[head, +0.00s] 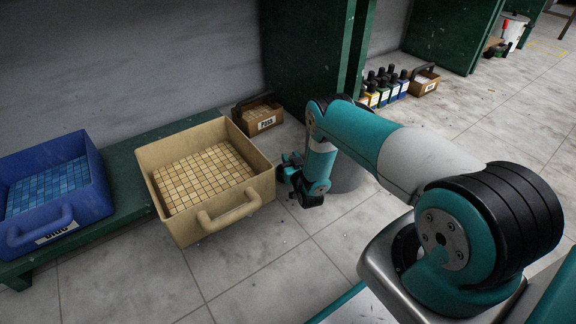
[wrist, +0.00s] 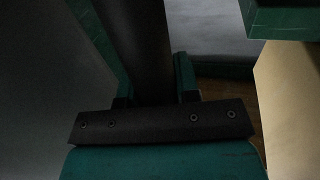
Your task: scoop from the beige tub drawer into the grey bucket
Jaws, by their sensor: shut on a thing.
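The beige tub drawer (head: 235,215) is pulled out at left centre in the head view, filled with beige mosaic sheeting (head: 203,178). A beige surface, apparently its wall, shows at the right of the wrist view (wrist: 290,110). My gripper (head: 290,168) is just right of the drawer. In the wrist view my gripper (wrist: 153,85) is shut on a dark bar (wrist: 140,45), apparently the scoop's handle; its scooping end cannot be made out. A grey rounded shape (head: 350,178), possibly the grey bucket, is mostly hidden behind my arm.
A blue tub drawer (head: 95,207) of blue tiles stands at the left on a green shelf (head: 126,196). A small brown caddy (head: 260,118) stands behind the beige drawer. Several bottles (head: 385,88) stand by green panels at the back. Tiled floor in front is clear.

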